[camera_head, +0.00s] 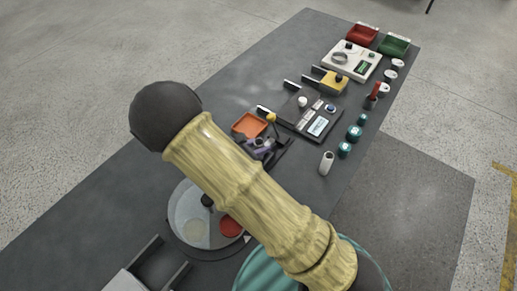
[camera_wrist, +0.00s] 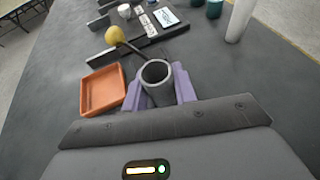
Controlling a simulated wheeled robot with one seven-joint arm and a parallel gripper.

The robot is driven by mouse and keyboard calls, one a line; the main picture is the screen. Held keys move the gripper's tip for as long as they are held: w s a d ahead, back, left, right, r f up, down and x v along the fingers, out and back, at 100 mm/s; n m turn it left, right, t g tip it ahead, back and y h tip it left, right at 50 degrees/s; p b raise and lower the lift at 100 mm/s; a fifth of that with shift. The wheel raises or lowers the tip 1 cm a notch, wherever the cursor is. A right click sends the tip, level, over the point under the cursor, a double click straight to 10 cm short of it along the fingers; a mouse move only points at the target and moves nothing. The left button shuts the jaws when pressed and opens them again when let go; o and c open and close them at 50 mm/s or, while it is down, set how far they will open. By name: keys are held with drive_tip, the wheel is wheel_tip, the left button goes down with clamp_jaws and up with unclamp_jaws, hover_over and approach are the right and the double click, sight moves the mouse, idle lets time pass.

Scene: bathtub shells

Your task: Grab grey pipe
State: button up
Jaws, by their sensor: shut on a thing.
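The grey pipe (camera_wrist: 158,96) is a short hollow tube, seen in the wrist view with its open round end facing the camera. My gripper (camera_wrist: 160,84) has its purple fingers on either side of the pipe and is shut on it. In the head view the purple fingers of my gripper (camera_head: 262,145) show only in part beside my arm, and the pipe cannot be made out clearly there. Whether the pipe still touches the table is hard to tell.
An orange tray (camera_wrist: 102,92) lies close left of the pipe. A yellow ball on a stem (camera_wrist: 116,35) stands just beyond. A white cylinder (camera_head: 326,163) and teal jars (camera_head: 354,132) line the right edge. Red (camera_head: 362,35) and green (camera_head: 394,45) bins are far.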

wheel_tip(320, 180, up, 9)
drive_tip(key=shift+f, duration=0.15)
idle(0.7)
